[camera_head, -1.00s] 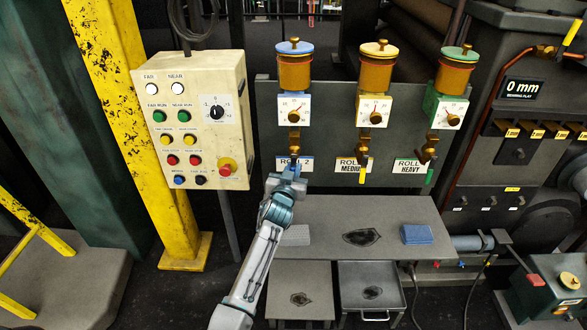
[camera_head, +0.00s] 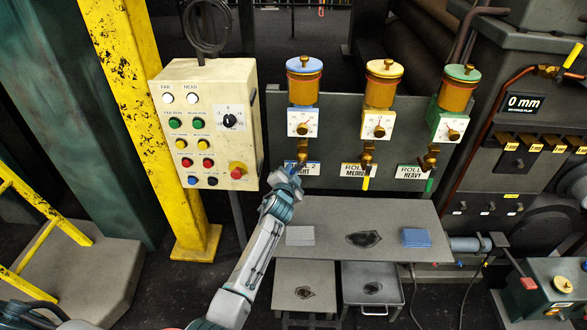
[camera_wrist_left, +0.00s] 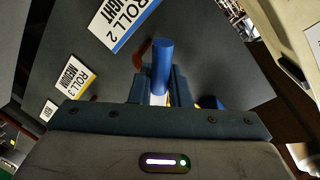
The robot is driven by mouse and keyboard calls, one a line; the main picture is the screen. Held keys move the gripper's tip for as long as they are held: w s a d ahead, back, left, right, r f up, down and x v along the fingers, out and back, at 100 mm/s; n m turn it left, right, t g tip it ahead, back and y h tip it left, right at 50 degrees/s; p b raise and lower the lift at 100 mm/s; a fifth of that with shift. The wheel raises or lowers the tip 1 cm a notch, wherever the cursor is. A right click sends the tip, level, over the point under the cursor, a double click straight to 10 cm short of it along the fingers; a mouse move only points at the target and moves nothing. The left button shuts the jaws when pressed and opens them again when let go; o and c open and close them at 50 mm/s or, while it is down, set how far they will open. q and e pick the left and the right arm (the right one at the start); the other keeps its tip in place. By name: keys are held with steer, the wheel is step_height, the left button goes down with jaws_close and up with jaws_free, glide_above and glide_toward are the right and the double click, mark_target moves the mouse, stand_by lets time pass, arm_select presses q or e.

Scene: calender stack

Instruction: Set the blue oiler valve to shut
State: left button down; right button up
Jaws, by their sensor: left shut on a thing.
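The blue oiler has a blue lid (camera_head: 304,64), a blue-framed dial and a brass valve (camera_head: 301,155) below it. Its blue valve handle (camera_wrist_left: 163,65) stands between the fingers in the left wrist view, its tip showing past them. My left gripper (camera_head: 292,173) is shut on this handle, below and a little left of the brass valve in the head view. The gripper hides most of the handle there, and its exact angle is hard to tell; it seems to lean left. My right gripper is not in view.
A yellow oiler (camera_head: 381,90) and a green oiler (camera_head: 460,90) stand to the right, their handles hanging down. The control box (camera_head: 208,125) is close on the left. Below is a grey shelf (camera_head: 330,262) with a blue block (camera_head: 416,238).

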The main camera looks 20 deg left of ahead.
arm_select(q)
steer(key=m+p, duration=0.1)
steer(key=r+m+p, duration=0.1)
steer(key=m, duration=0.1)
steer(key=shift+s+a+r+g+y, duration=0.1)
steer(key=shift+s+a+g+y, duration=0.05)
steer(key=shift+a+g+y, duration=0.15)
steer(key=shift+a+r+m+y+p, duration=0.1)
steer(key=shift+r+m+y+p, duration=0.25)
steer(key=shift+m, duration=0.45)
steer(key=shift+a+r+m+y+p, duration=0.1)
steer(key=shift+r+m+y+p, duration=0.2)
steer(key=shift+m, duration=0.5)
steer(key=c, duration=1.4)
jaws_free()
steer(key=shift+d, duration=0.1)
steer(key=shift+c, duration=0.2)
steer(key=shift+s+r, duration=0.1)
steer(key=v, duration=1)
steer(key=shift+s+r, duration=0.15)
steer(key=shift+s, duration=0.15)
